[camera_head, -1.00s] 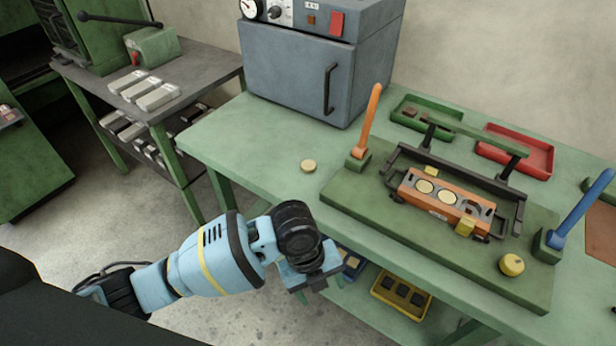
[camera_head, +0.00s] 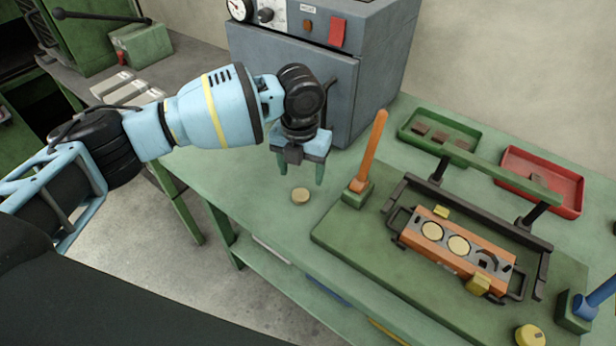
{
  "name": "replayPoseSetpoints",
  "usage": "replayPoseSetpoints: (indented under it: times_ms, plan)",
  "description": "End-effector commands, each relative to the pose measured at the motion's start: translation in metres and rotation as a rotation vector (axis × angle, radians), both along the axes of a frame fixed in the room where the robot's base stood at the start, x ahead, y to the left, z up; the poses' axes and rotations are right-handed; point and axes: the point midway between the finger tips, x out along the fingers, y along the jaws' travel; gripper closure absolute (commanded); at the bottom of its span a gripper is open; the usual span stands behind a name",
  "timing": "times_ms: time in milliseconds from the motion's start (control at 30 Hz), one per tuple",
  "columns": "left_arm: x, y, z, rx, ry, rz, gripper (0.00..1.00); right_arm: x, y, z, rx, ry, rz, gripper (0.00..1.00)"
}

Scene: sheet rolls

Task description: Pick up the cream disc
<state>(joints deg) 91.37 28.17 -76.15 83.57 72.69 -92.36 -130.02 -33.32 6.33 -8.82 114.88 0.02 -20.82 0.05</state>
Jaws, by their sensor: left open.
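A small round cream disc (camera_head: 300,195) lies flat on the green table (camera_head: 236,190), left of the green fixture board. My left gripper (camera_head: 301,178) is open above the disc, its two green fingers pointing down and apart. The disc shows just below the fingers in the picture, with nothing between them. Two similar cream discs (camera_head: 431,231) sit in the orange block (camera_head: 464,262) on the fixture. My right gripper is not in view.
A grey-blue oven (camera_head: 290,85) stands behind the gripper. An orange lever (camera_head: 370,152) rises to the right of the disc from the green board (camera_head: 352,236). A green tray (camera_head: 408,134) and a red tray (camera_head: 566,198) lie at the back right.

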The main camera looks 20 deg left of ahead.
Motion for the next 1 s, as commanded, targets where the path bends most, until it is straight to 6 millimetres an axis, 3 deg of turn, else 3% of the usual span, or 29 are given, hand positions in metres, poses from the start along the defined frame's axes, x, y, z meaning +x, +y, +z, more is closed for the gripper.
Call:
replayPoseSetpoints:
  times_ms: [267,433,700,1000]
  plan:
    - [0.000,0.001,-0.002,0.001,0.001,-0.001,0.37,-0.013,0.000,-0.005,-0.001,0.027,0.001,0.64]
    - [0.000,0.001,-0.017,0.001,0.001,0.000,0.37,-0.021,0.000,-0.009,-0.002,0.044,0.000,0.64]
    - [0.001,0.001,-0.028,0.001,-0.001,0.000,0.37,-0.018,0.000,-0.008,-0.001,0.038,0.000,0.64]
    - [0.002,0.005,-0.067,0.002,0.001,0.001,0.37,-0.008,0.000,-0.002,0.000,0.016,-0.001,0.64]
